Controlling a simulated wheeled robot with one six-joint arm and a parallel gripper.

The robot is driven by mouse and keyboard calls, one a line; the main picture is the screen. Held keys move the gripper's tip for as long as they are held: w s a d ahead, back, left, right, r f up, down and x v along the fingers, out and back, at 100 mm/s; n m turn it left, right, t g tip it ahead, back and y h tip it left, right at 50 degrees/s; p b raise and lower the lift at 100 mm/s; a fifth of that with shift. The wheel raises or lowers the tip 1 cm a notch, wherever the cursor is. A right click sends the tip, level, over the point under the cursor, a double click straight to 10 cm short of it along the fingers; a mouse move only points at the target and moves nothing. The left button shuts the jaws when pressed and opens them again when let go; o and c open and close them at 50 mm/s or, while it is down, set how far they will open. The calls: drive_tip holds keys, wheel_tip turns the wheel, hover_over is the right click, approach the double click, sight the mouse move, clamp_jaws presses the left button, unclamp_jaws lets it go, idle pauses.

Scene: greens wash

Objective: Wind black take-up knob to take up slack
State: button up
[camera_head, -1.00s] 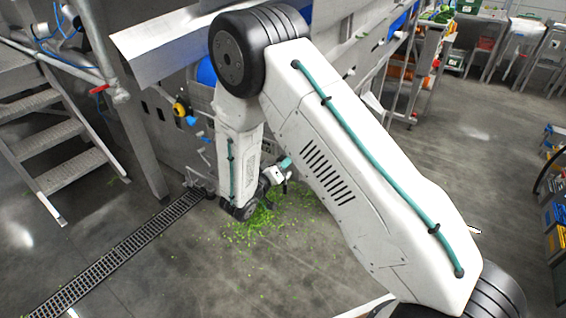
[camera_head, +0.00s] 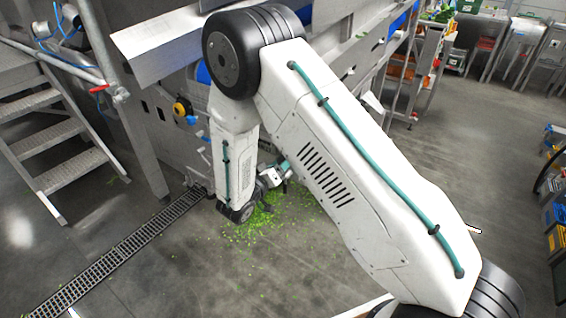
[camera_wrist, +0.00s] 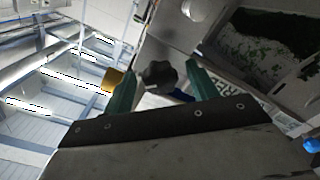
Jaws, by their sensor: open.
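The black take-up knob (camera_wrist: 160,76), a dark lobed knob, shows in the wrist view between the two green fingers of my gripper (camera_wrist: 159,67). The fingers are apart, one on each side of the knob. I cannot tell whether either finger touches it. In the head view I cannot make out the knob. The end of my arm is low beside the machine there, partly hidden behind my own arm link.
A yellow part (camera_wrist: 112,80) is beside the left finger, and a blue knob (camera_wrist: 311,144) is at the right edge. In the head view, metal steps (camera_head: 60,140) stand left, a floor drain (camera_head: 115,255) runs below, and green scraps (camera_head: 265,222) litter the floor.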

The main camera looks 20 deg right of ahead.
drive_tip(key=v, duration=0.6)
drive_tip(key=shift+s+a, duration=0.15)
drive_tip(key=shift+s, duration=0.05)
